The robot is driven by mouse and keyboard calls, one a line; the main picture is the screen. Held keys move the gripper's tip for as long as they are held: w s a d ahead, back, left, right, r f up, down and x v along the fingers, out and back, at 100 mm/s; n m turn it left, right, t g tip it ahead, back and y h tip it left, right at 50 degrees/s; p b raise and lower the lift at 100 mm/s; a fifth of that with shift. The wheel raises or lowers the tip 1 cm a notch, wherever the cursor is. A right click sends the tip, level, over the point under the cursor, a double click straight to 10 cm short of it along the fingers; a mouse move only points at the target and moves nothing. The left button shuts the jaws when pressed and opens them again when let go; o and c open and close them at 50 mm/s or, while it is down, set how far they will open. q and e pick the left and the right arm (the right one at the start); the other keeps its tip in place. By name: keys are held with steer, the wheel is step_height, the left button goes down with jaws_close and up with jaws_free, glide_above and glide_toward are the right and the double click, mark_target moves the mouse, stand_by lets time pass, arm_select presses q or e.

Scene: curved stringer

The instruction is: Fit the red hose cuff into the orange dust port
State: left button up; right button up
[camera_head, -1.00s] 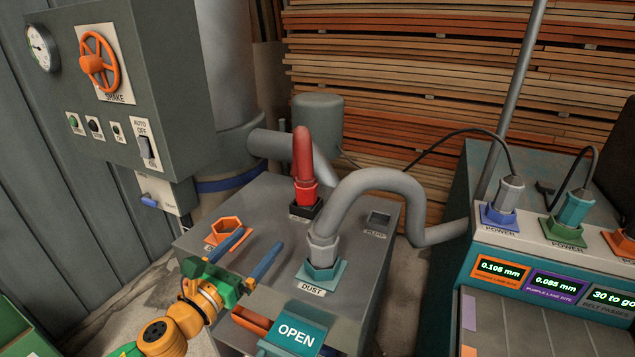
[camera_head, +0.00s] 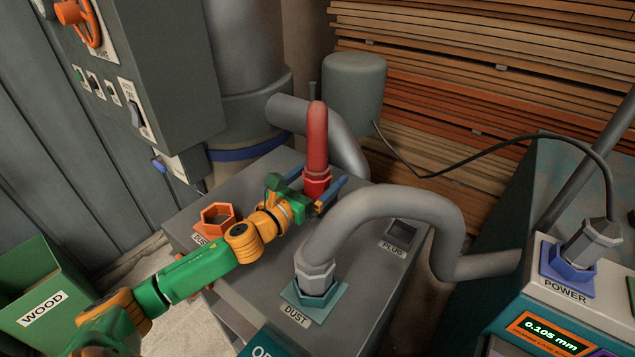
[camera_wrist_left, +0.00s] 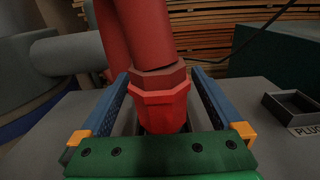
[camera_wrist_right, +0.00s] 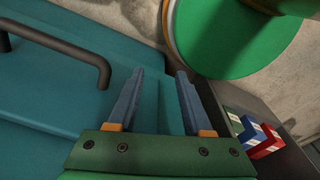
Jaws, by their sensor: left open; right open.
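The red hose cuff (camera_head: 317,183) stands upright on the grey cabinet top, at the lower end of a red hose. The left wrist view shows the cuff (camera_wrist_left: 160,105) between the two blue fingers, with a gap on each side. My left gripper (camera_head: 309,197) is open around the cuff. The orange dust port (camera_head: 217,218) is an empty hexagonal collar at the left of the cabinet top, labelled DUST. My right gripper (camera_wrist_right: 158,98) is open and empty in the right wrist view, over a teal surface; it is outside the head view.
A grey hose (camera_head: 385,205) sits in a teal dust port (camera_head: 314,300) at the front. An empty plug socket (camera_head: 402,232) lies right of the cuff. A control box (camera_head: 150,80) hangs at the left. A green WOOD bin (camera_head: 40,290) stands at lower left.

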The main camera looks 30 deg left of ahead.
arm_select(q)
steer(key=shift+w+d+f, duration=0.1)
steer(key=shift+w+d, duration=0.05)
steer(key=shift+w, duration=0.9)
steer(key=shift+s, duration=0.15)
steer(key=shift+c, duration=1.3)
steer(key=c, duration=1.2)
